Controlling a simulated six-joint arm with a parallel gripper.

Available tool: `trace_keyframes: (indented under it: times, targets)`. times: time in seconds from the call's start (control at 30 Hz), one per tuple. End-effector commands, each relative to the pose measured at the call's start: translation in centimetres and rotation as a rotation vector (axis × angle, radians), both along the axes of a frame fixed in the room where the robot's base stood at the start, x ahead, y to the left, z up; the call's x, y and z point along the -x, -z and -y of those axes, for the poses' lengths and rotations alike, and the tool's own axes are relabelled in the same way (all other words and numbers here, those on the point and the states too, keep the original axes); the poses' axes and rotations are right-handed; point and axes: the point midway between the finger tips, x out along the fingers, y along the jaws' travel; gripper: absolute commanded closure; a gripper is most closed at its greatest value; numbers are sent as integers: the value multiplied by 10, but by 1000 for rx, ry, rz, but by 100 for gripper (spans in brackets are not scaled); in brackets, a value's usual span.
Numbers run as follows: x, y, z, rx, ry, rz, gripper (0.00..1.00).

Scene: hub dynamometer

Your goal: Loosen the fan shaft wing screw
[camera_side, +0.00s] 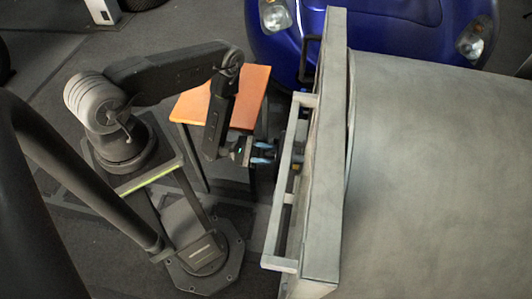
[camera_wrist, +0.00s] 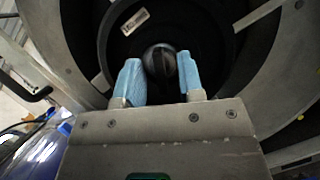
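In the wrist view a dark, rounded knob with a raised ridge (camera_wrist: 160,62), which looks like the wing screw, sits in the middle of a black round hub (camera_wrist: 205,35). My gripper (camera_wrist: 162,80) has two blue-padded fingers standing apart, one on each side of the knob's lower part. The fingers are open, with a visible gap to the knob. In the side view my gripper (camera_side: 264,153) points right at the frame of the large grey housing (camera_side: 325,150). The screw is hidden there behind the frame bars.
A light metal bar frame (camera_side: 284,190) stands in front of the housing, close around my gripper. An orange-topped table (camera_side: 245,95) stands behind my arm. A blue car (camera_side: 400,35) is at the back. A black handle (camera_wrist: 28,94) shows at left in the wrist view.

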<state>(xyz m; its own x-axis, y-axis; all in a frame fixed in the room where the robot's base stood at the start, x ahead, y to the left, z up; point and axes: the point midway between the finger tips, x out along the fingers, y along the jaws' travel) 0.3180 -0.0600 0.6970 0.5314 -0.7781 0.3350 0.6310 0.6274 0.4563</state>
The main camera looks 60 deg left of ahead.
Motion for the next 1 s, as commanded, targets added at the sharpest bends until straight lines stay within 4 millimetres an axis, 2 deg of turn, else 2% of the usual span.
trace_keyframes:
  times: [0.27,1.0]
  targets:
    - [3,2,-6,1,-1,0,65]
    - [60,38,-88,-1,-5,0,65]
